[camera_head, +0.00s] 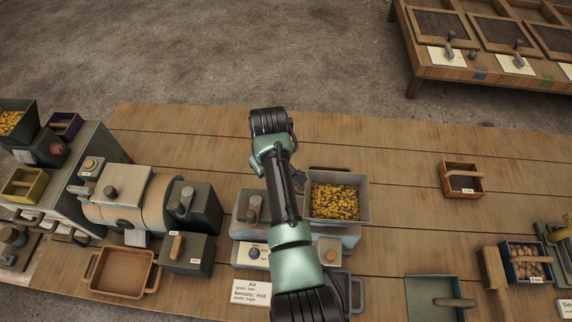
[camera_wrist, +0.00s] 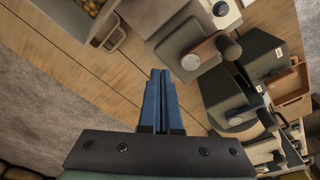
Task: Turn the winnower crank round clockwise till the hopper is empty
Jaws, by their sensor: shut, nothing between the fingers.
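The winnower (camera_head: 243,229) is a grey-green machine on the table, partly hidden behind my arm. Its hopper (camera_head: 364,207), right of my arm, holds many yellow kernels; a corner of it shows at the top left of the wrist view (camera_wrist: 110,22). The head view hides the fingers.
A dark-green box with a handle (camera_head: 187,254) and a drum machine (camera_head: 128,197) stand left of the winnower. An empty brown tray (camera_head: 123,272) lies at the front left. A label card (camera_head: 250,291) sits in front. Bare tabletop (camera_head: 400,160) lies behind and right.

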